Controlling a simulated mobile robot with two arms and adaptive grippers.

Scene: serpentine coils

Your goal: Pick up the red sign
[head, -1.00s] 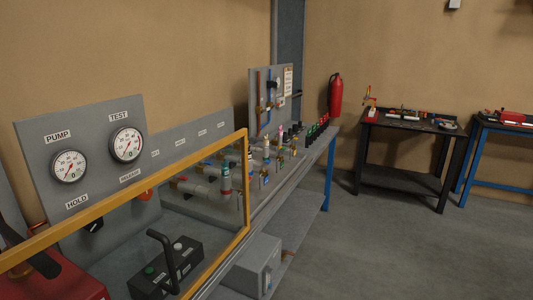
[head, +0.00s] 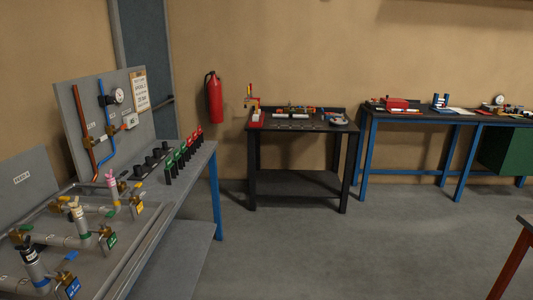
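I cannot make out a red sign for certain. A small red item with a white face (head: 257,119) stands at the left end of the black table (head: 297,183). A red box-like item (head: 395,104) lies on the blue-legged table (head: 408,115) at the right. Both are too small to read. Neither of my grippers shows in the head view.
A grey bench (head: 190,165) with pipes and valves fills the left side. A red fire extinguisher (head: 214,99) hangs on the back wall. The corner of another table with a red leg (head: 512,260) shows at the lower right. The grey floor (head: 330,250) between is clear.

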